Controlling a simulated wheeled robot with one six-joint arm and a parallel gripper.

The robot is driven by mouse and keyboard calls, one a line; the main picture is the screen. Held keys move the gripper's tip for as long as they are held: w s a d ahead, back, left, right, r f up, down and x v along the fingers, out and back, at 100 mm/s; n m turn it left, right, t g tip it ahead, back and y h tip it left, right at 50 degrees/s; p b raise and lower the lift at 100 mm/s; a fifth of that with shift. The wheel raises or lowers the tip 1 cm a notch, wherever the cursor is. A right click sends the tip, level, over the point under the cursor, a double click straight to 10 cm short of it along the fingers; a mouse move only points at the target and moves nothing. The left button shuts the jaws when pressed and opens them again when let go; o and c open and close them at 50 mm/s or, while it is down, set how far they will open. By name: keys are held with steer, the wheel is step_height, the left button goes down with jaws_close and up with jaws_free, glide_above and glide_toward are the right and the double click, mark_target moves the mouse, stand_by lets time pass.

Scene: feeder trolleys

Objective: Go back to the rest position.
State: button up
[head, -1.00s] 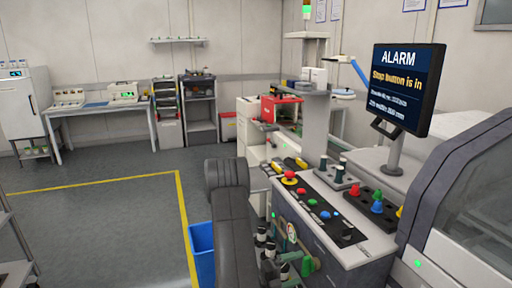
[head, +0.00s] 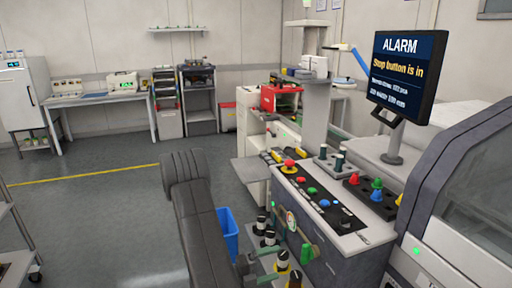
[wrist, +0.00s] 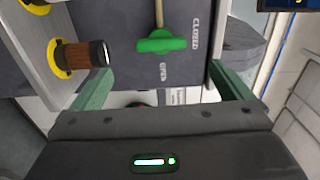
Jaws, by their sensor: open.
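My gripper (wrist: 160,66) shows in the wrist view, with its two green fingers apart and nothing between them that they touch. Past the fingers is a grey panel with a green handle (wrist: 165,42) and the words CLOSED and OPEN. A brown and black knob on a yellow collar (wrist: 82,55) stands left of the handle. In the head view my dark arm rises at the lower middle, left of the machine's control panel (head: 322,205).
A screen (head: 402,75) above the machine reads ALARM, Stop button is in. The red stop button (head: 289,164) is on the panel. A blue bin (head: 227,235) stands behind my arm. Open floor (head: 95,215) lies to the left, with a trolley at the left edge.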

mark_target(302, 255)
steer(key=p+x, duration=0.1)
steer(key=x, duration=1.1)
steer(key=shift+s, duration=0.1)
steer(key=shift+f+m+b, duration=0.3)
steer(key=shift+m+b, duration=0.2)
steer(key=shift+b, duration=0.3)
steer(key=shift+a+m+b, duration=0.15)
steer(key=shift+m+b, duration=0.65)
steer(key=shift+b, duration=0.05)
steer(key=m+b, duration=0.4)
steer(key=shift+r, duration=0.1)
steer(key=m+b, duration=0.5)
steer(key=b, duration=0.2)
steer(key=shift+m, duration=0.3)
steer(key=shift+r+m+b, duration=0.15)
steer(key=shift+m+b, duration=0.85)
steer(key=shift+b, duration=0.05)
steer(key=shift+r, duration=0.2)
